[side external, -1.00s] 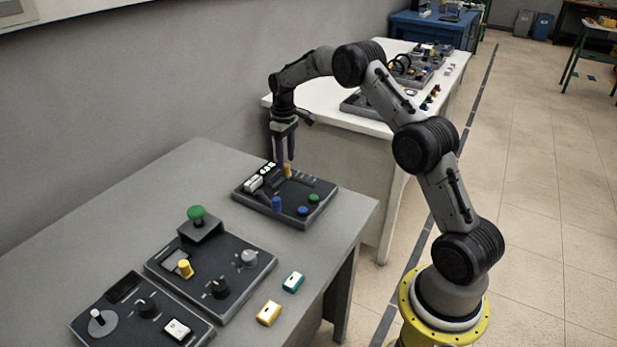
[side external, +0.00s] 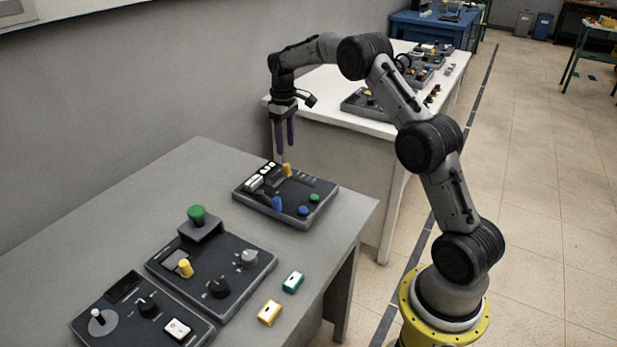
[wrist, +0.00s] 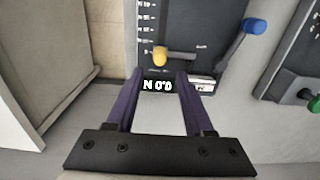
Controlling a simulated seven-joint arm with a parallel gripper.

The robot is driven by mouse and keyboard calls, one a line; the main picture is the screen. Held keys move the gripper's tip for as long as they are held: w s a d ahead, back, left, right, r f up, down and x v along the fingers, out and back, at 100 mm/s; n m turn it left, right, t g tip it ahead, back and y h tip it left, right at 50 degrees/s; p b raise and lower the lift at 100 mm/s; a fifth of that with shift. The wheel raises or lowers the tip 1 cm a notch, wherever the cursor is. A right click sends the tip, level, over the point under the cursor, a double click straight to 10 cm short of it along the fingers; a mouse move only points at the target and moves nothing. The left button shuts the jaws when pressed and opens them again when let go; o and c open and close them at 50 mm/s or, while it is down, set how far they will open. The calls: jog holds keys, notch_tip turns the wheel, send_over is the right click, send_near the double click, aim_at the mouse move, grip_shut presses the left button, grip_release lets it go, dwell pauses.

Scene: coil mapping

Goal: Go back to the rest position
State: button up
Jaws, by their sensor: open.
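My gripper (side external: 285,150) is open and empty. Its two purple fingers point down above the far control panel (side external: 322,205), with a visible gap to the panel. A yellow handle (wrist: 172,58) lies just beyond the fingertips in that view. It shows in the side view (side external: 287,170) below the fingers. A blue handle (side external: 277,204) stands at the panel's front and appears at the upper right in the wrist view (wrist: 254,26).
Two more panels (side external: 250,275) (side external: 140,312) sit on the near grey table (side external: 110,220). A yellow block (side external: 269,312) and a teal block (side external: 293,281) lie beside them. A white table (side external: 325,100) with other panels stands behind. A grey wall runs along the left.

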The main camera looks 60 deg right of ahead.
jog(key=shift+w+a+r, duration=0.1)
jog(key=shift+a+r, duration=0.05)
jog(key=shift+a, duration=0.05)
jog(key=s+a+r+n+t, duration=0.1)
jog(key=a+r, duration=0.2)
jog(key=r, duration=0.4)
jog(key=s+a+r+t, duration=0.1)
jog(key=a+r, duration=0.3)
jog(key=r, duration=0.3)
jog(key=s+a+r+n+t, duration=0.1)
jog(key=s+a+r+t, duration=0.1)
jog(key=s+a+r, duration=0.75)
jog(key=s+a+t, duration=0.2)
jog(key=s+a, duration=0.2)
jog(key=s, duration=1.1)
jog(key=s+a+f+m, duration=0.1)
jog(key=s+f+m, duration=0.1)
jog(key=s+f, duration=0.6)
notch_tip(320, 180, down, 2)
jog(key=shift+s+a+f, duration=0.1)
jog(key=shift+s+a, duration=0.1)
jog(key=shift+s, duration=0.1)
